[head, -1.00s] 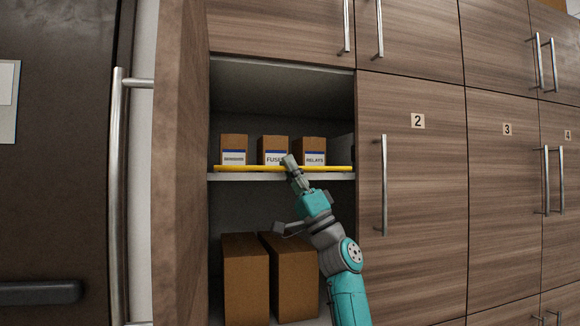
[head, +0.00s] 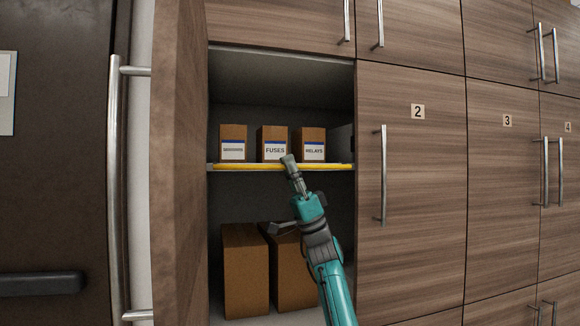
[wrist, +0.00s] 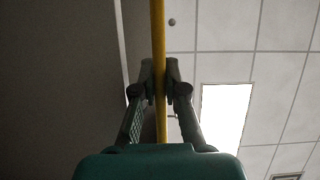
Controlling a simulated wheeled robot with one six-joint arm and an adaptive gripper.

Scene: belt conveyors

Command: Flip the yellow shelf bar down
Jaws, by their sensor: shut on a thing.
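The yellow shelf bar (head: 240,167) runs across the front of the middle shelf in the open cabinet, at about the level of the shelf edge. In the wrist view the yellow bar (wrist: 158,40) passes between the two fingers of my gripper (wrist: 159,85), against the ceiling. In the head view my gripper (head: 288,160) is at the bar, right of its middle, in front of the boxes. It is shut on the bar.
Three small labelled boxes, one marked FUSES (head: 272,143) and one RELAYS (head: 312,144), stand on the shelf behind the bar. Two large brown boxes (head: 245,270) stand below. The door (head: 180,160) bounds the left side, and closed door 2 (head: 415,200) the right.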

